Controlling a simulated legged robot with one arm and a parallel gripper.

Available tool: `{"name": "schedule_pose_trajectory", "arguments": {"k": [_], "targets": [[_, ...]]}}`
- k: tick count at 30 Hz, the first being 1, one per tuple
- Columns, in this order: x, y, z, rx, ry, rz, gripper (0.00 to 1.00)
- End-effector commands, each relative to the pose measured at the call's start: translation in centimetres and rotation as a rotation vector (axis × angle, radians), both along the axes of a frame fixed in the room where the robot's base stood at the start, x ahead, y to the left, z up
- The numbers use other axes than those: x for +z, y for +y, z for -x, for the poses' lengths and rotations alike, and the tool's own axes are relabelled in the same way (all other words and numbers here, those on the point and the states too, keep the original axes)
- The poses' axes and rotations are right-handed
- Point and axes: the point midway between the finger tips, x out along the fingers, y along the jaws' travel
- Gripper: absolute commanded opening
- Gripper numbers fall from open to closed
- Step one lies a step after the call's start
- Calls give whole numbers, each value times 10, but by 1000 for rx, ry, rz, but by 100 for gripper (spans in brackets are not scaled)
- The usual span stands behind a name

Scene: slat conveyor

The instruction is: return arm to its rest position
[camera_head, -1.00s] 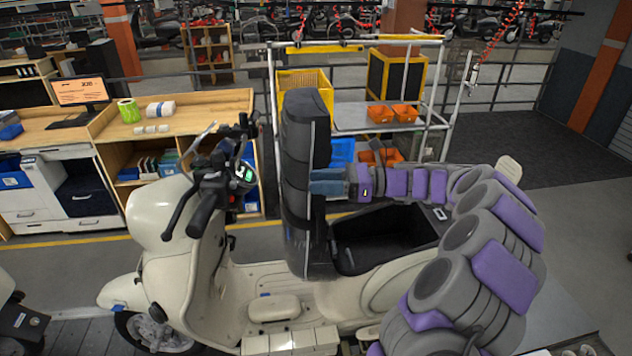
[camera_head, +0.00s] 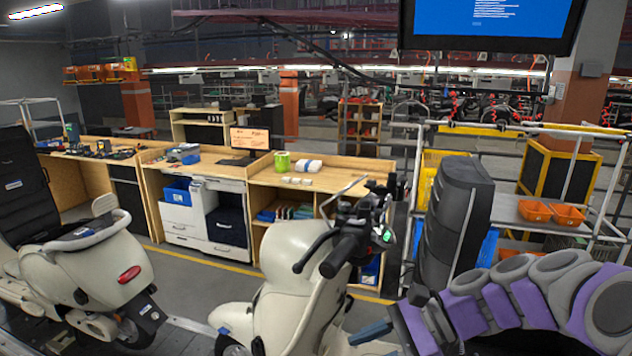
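My arm, with grey and purple links, reaches in from the lower right. My gripper (camera_head: 378,341) is at the bottom edge, just left of the seat's foot, with its blue-grey fingers pointing left. The fingers look apart with nothing between them. The cream scooter (camera_head: 285,275) stands in front of me. The compartment under the seat is hidden by my arm and the frame edge.
A second cream scooter (camera_head: 95,265) stands at the left. A wooden workbench (camera_head: 345,170) with a monitor (camera_head: 250,138) runs behind. A metal rack (camera_head: 510,205) with orange bins (camera_head: 550,212) stands behind the seat. A screen (camera_head: 490,22) hangs above.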

Motion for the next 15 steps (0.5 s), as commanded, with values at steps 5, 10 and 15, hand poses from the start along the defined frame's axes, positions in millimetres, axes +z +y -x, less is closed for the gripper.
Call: {"name": "schedule_pose_trajectory", "arguments": {"k": [5, 10, 15], "targets": [[-63, 29, 68, 257, -140, 216, 43], [-119, 27, 129, 504, -268, 409, 43], [-172, 6, 180, 753, -387, 593, 43]]}}
